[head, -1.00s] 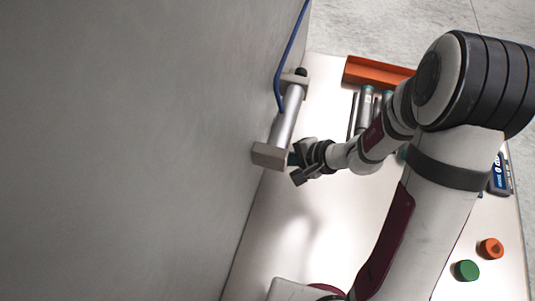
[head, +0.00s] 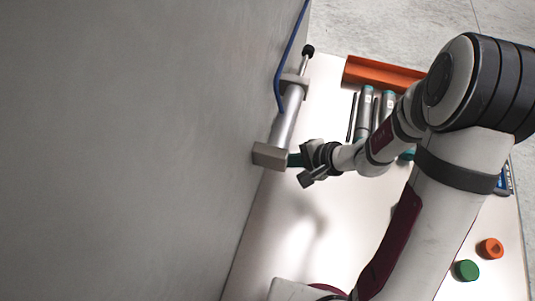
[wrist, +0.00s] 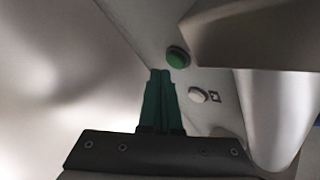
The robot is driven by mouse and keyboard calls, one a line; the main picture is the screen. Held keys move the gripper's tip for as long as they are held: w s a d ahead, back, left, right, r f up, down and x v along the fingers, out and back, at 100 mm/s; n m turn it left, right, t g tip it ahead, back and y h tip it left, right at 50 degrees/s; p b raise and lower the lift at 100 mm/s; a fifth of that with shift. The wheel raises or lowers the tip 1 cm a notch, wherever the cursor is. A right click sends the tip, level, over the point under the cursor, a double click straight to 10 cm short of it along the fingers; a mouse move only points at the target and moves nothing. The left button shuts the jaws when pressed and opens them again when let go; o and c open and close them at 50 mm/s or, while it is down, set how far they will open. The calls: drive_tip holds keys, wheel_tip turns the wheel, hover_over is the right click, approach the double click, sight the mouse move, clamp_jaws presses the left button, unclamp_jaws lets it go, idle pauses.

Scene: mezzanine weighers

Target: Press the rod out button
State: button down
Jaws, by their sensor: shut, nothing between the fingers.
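A silver cylinder (head: 286,120) is mounted along the grey wall. Its thin rod (head: 304,63) with a black tip (head: 308,50) sticks out of the far end. In the wrist view a green button (wrist: 178,57) and a white button (wrist: 198,95) with a small symbol beside it are on the panel. I cannot read which is rod out; both are hidden in the head view. My gripper (head: 294,160) is by the cylinder's near end block (head: 270,155). Its green fingers (wrist: 160,75) are shut and empty, the tips just short of the green button in the picture.
A blue hose (head: 280,75) runs along the cylinder. An orange tray (head: 380,74) and several grey cylindrical pieces (head: 366,112) lie at the back of the white table. Orange (head: 490,248) and green (head: 467,270) round pieces stand at the right. The table's middle is clear.

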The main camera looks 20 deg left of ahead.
drive_tip(key=shift+d, duration=0.1)
drive_tip(key=shift+d, duration=2.4)
drive_tip(key=s+d+r+n+t+h, duration=0.1)
drive_tip(key=s+d+r+t+h, duration=0.15)
drive_tip(key=r, duration=0.55)
drive_tip(key=s+d+r+n+t+h, duration=0.1)
drive_tip(key=s+d+r+n+h, duration=0.15)
drive_tip(key=r, duration=0.45)
drive_tip(key=s+d+r+n+t+h, duration=0.1)
drive_tip(key=s+d+r+t+h, duration=0.15)
drive_tip(key=r, duration=0.55)
drive_tip(key=s+f+m+g, duration=0.2)
drive_tip(key=s+f+g, duration=0.6)
drive_tip(key=s, duration=0.3)
drive_tip(key=shift+d+f, duration=0.15)
drive_tip(key=shift+d, duration=0.2)
drive_tip(key=c, duration=1.5)
unclamp_jaws()
drive_tip(key=shift+y, duration=0.25)
drive_tip(key=shift+c, duration=0.2)
